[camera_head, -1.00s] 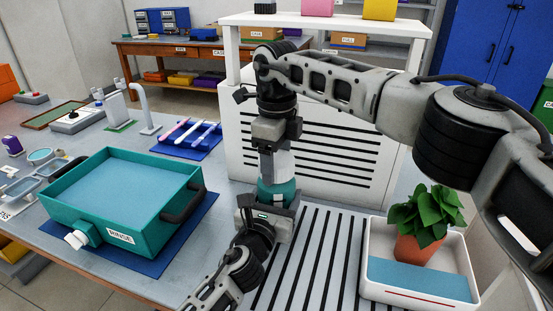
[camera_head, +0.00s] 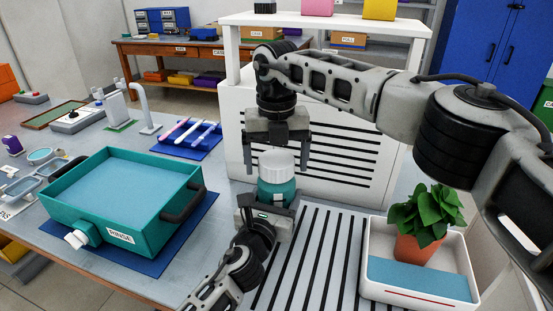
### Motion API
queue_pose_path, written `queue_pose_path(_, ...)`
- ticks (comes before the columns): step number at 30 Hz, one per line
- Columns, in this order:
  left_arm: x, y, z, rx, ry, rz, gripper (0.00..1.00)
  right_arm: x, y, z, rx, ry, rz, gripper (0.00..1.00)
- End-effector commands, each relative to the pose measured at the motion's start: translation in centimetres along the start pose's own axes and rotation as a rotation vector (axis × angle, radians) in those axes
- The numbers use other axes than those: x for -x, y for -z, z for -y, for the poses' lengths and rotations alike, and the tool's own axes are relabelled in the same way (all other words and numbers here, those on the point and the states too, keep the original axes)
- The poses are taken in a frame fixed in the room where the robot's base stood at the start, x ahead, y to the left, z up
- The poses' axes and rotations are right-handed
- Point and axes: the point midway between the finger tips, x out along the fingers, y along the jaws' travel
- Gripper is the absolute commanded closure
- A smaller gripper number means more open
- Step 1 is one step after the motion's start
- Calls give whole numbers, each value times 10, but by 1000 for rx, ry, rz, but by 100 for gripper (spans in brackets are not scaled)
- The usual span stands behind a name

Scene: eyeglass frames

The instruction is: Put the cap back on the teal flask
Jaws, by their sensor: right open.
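The teal flask (camera_head: 276,193) stands upright at the left edge of the striped rack. The white ribbed cap (camera_head: 276,164) sits upright on top of its neck; I cannot tell how tightly it is seated. My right gripper (camera_head: 277,155) points straight down over the cap. Its fingers are spread wide, one on each side near the cap's top, with visible gaps. My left gripper (camera_head: 267,208) comes in from below and is closed around the lower part of the flask, hiding its base.
A teal rinse tub (camera_head: 150,238) on a blue mat stands to the left. A white tray (camera_head: 420,291) with a potted plant (camera_head: 422,225) is at the right. A white slotted cabinet (camera_head: 345,150) rises close behind the flask. Colored sticks lie on a blue mat (camera_head: 185,141) behind left.

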Motion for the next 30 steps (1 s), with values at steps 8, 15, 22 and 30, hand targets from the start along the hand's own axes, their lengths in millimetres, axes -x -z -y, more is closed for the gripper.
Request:
queue_pose_path(8, 0, 1, 0, 0, -1, -2, 97, 30, 0, -1, 0, -1, 3, 13)
queue_pose_path(15, 0, 1, 0, 0, -1, -2, 97, 45, 0, 0, 0, 0, 0, 13)
queue_pose_path(22, 0, 1, 0, 0, -1, -2, 97, 45, 0, 0, 14, 0, 0, 16)
queue_pose_path(30, 0, 1, 0, 0, -1, -2, 97, 58, -1, -2, 384, -2, 4, 16)
